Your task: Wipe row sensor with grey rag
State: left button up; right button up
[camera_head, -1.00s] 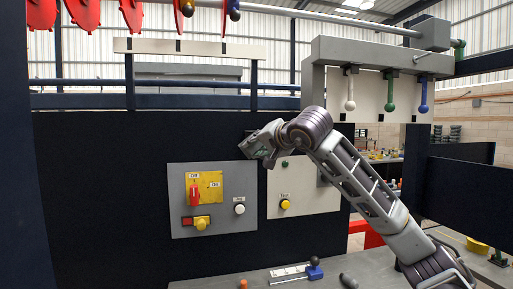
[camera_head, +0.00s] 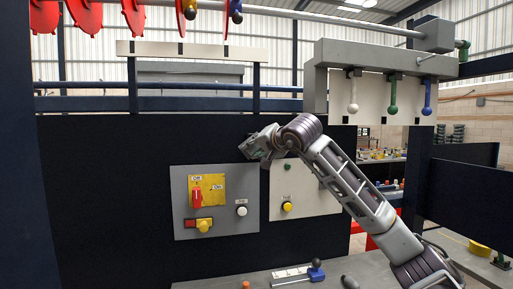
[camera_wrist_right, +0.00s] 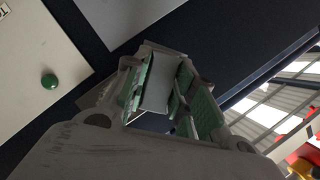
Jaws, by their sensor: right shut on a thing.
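My right gripper (camera_head: 256,148) is in front of the dark panel, just above the grey control plate. It also shows in the right wrist view (camera_wrist_right: 165,85), with green pads on its fingers. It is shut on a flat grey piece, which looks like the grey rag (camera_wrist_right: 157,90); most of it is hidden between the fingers. I cannot pick out the row sensor for sure in either view. My left gripper is not in view.
The grey plate (camera_head: 240,226) carries a red switch (camera_head: 197,198), a yellow knob and a white button. The pale plate (camera_head: 305,203) beside it has a yellow button (camera_head: 287,207) and a green button (camera_wrist_right: 49,81). Three coloured hanging handles are at upper right. A blue clamp (camera_head: 316,273) sits on the bench.

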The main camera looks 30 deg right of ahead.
jog(key=shift+w+d, duration=0.1)
jog(key=shift+w, duration=0.3)
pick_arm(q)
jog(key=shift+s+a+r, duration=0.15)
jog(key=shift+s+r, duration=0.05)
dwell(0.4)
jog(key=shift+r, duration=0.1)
pick_arm(e)
jog(key=shift+w, duration=0.2)
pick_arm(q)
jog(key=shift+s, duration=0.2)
pick_arm(e)
jog(key=shift+w+d+p, duration=0.1)
jog(key=shift+w+p, duration=0.1)
jog(key=shift+p, duration=0.15)
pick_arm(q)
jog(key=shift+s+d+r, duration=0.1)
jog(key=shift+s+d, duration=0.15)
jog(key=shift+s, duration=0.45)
pick_arm(e)
jog(key=shift+w, duration=0.1)
